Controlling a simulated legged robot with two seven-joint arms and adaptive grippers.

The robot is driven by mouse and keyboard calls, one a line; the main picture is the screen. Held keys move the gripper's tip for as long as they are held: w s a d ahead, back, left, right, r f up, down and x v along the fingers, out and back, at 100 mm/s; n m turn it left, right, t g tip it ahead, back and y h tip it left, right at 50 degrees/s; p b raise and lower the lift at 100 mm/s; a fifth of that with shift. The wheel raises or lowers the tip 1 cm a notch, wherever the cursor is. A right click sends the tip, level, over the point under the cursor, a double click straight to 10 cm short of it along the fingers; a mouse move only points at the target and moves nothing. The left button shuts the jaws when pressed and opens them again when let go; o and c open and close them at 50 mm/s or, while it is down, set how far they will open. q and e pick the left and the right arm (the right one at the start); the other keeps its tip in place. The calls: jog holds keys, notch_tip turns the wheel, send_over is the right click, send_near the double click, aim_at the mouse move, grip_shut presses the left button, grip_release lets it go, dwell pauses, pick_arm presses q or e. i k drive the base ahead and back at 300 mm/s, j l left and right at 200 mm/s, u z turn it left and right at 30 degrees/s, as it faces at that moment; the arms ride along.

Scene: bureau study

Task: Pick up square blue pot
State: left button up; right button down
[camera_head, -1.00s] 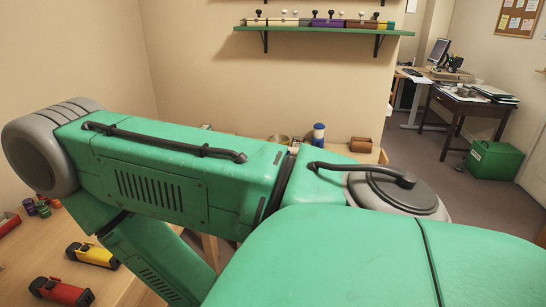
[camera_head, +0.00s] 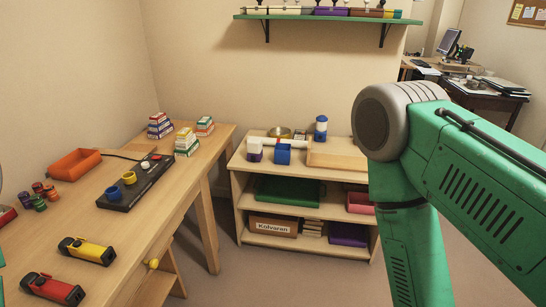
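A square blue pot (camera_head: 283,154) stands upright on the top of the low wooden shelf unit (camera_head: 318,171), ahead and right of the table. A white and purple block-like pot (camera_head: 255,150) stands just to its left. A large green arm of mine fills the right side of the picture, and its gripper is out of view. My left gripper is out of view too. Nothing of mine touches the blue pot.
A blue-white jar (camera_head: 321,129) and wooden tray (camera_head: 338,156) stand near the pot.

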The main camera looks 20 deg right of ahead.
aim_at(283, 154)
jog(key=z, duration=0.8)
jog(key=i+j+z, duration=0.2)
jog(key=i+z, duration=0.25)
jog(key=i+j+z, duration=0.25)
jog(key=z, duration=0.2)
jog(key=i+j, duration=0.25)
jog(key=j, duration=0.15)
jog(key=i+j+z, duration=0.1)
jog(key=i+j, duration=0.45)
jog(key=j, duration=0.25)
jog(key=i+j+z, duration=0.1)
jog(key=i+j, duration=0.15)
jog(key=j, duration=0.15)
